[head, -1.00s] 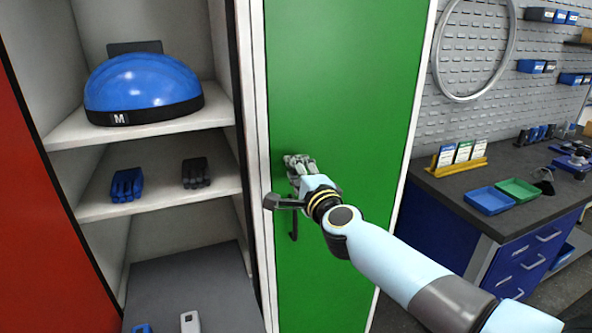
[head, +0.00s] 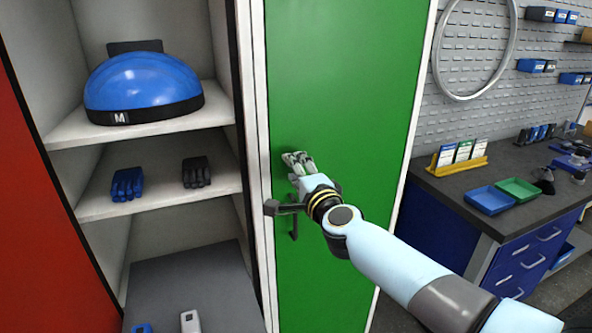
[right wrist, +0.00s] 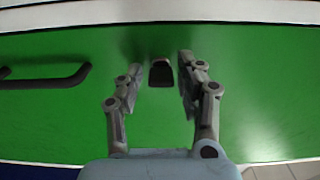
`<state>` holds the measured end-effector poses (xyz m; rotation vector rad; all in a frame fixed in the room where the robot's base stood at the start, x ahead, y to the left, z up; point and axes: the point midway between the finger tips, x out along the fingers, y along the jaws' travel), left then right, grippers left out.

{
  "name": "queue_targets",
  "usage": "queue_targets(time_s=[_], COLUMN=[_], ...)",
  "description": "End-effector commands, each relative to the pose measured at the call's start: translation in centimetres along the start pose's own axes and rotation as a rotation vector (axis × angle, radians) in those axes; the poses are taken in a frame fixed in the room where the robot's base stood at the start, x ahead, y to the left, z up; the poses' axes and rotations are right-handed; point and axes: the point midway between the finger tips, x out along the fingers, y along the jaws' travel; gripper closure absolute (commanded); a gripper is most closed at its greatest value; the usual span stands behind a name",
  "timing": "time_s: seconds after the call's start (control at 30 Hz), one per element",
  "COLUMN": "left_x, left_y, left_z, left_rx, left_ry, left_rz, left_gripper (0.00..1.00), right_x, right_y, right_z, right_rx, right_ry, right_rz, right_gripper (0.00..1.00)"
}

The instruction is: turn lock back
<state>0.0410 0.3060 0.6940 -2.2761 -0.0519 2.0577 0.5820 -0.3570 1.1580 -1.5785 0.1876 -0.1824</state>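The lock (right wrist: 161,73) is a small dark knob on the green door (head: 340,80). In the right wrist view it stands between the two fingers, with green showing on either side of it. My right gripper (head: 297,161) is in front of the door, above the door handle; it also shows in the right wrist view (right wrist: 155,85). Its fingers are apart and do not appear to touch the lock. In the head view the gripper hides the lock. The green door looks closed. My left gripper is in neither view.
A black door handle (head: 294,226) sits just below the right gripper. To the left is an open locker with a blue helmet (head: 143,82), blue gloves (head: 127,185) and dark gloves (head: 196,172). A workbench (head: 440,190) with trays stands at the right.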

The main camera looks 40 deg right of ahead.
Motion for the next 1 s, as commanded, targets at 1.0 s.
queue_targets(time_s=[1.0], left_x=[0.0], left_y=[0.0], left_z=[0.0], left_rx=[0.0], left_ry=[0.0], left_rz=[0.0], left_gripper=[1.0], right_x=[-11.5], right_y=[0.1], right_z=[0.0], right_rx=[0.001], right_ry=[0.0], right_rz=[0.001], right_gripper=[0.52])
